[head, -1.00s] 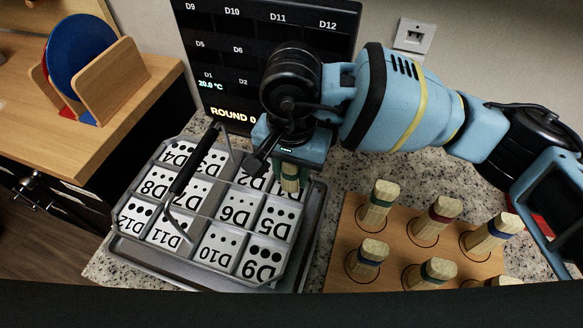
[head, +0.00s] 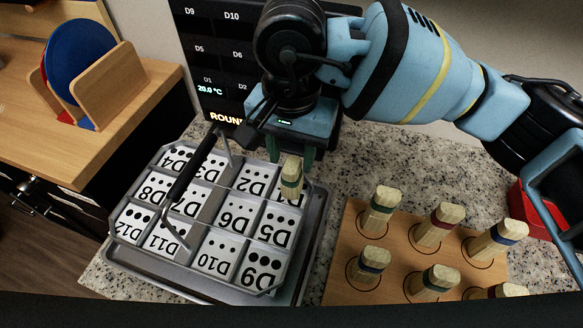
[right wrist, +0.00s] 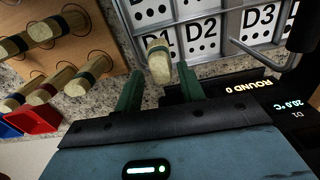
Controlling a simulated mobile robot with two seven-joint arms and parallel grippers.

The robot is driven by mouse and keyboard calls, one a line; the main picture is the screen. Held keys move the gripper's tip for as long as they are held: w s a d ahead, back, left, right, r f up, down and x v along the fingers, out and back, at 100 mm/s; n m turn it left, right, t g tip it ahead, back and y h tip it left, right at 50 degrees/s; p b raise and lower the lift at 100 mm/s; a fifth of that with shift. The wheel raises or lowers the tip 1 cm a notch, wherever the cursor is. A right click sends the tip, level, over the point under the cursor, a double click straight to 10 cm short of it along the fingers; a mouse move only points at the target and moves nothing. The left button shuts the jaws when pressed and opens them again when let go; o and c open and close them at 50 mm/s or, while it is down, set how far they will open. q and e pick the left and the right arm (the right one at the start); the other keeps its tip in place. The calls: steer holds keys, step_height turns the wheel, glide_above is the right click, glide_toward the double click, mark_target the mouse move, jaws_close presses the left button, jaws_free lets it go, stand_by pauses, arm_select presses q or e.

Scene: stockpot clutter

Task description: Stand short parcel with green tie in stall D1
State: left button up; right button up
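The short parcel with the green tie (head: 291,179) stands upright in stall D1, at the back right corner of the grey crate (head: 112,240). It also shows in the right wrist view (right wrist: 159,66), in front of the D1 label. My right gripper (head: 292,156) is open just behind the parcel's top in the head view. In the right wrist view its two green fingers stand apart, with the parcel beyond and between their tips, clear of both. The parcel's foot is partly hidden. My left gripper is not in view.
A wooden board (head: 345,235) with several banded parcels stands right of the crate. The crate's black handle (head: 193,168) rises over its left half. A dark display (head: 215,60) stands behind. A red container (head: 528,213) is at the far right.

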steer(key=shift+r, duration=2.8)
